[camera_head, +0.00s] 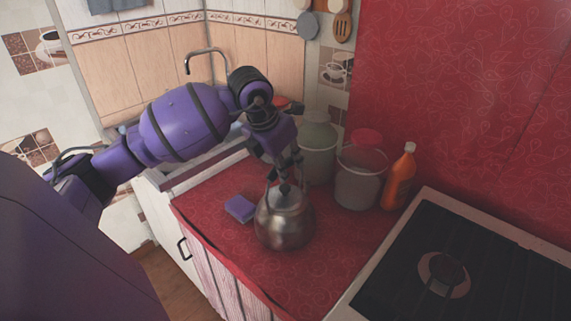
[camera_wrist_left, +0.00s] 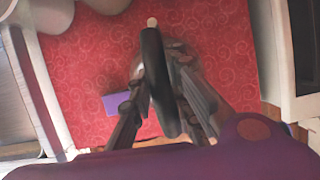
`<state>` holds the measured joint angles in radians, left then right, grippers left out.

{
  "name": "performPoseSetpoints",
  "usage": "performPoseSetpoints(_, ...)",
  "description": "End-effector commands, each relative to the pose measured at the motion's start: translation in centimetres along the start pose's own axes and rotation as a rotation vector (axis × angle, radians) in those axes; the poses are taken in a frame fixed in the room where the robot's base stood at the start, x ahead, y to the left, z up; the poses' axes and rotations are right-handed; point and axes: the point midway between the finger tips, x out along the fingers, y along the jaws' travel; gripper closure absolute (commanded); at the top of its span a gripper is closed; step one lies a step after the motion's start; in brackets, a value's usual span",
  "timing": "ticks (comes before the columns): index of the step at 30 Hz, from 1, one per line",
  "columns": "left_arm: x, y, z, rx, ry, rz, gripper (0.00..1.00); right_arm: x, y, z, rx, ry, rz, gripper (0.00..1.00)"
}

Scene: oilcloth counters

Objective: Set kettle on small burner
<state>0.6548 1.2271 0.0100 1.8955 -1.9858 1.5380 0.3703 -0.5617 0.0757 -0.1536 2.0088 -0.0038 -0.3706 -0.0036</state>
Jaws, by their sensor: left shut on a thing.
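A steel kettle (camera_head: 285,220) with a dark handle is upright over the red counter, just left of the stove. I cannot tell whether its base touches the counter. My left gripper (camera_head: 284,170) reaches it from above and is shut on its handle. The left wrist view shows the black handle (camera_wrist_left: 157,85) between the fingers, with the kettle body mostly hidden below. The dark stove (camera_head: 500,248) is at the lower right. One round burner (camera_head: 443,274) shows on it; I cannot compare its size with another. My right gripper is out of view.
A purple sponge (camera_head: 240,209) lies left of the kettle. Behind it stand a greenish jar (camera_head: 317,148), a red-lidded jar (camera_head: 361,175) and an orange bottle (camera_head: 399,178). Red counter (camera_head: 325,255) is clear between kettle and stove. A tap (camera_head: 205,54) is further back.

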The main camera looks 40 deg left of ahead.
Motion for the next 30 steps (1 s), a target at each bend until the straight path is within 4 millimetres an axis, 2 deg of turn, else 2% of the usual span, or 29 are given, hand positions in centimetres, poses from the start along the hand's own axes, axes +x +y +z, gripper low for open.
performPoseSetpoints(11, 0.1, 0.0, 0.1, 0.001, -0.007, 0.002, 1.0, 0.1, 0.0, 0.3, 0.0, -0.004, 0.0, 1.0)
performPoseSetpoints(12, 0.3, 0.0, -0.1, 0.0, -0.001, 0.001, 0.81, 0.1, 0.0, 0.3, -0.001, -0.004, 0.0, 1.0)
performPoseSetpoints(16, 0.2, 0.0, -0.1, 0.0, -0.002, 0.001, 0.64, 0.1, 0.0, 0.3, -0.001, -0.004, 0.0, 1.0)
performPoseSetpoints(25, 0.2, 0.0, -0.1, 0.0, -0.002, 0.001, 0.63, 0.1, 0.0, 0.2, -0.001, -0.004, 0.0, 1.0)
performPoseSetpoints(30, -1.1, 0.1, 0.1, 0.0, -0.005, 0.003, 0.63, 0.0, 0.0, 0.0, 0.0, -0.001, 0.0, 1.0)
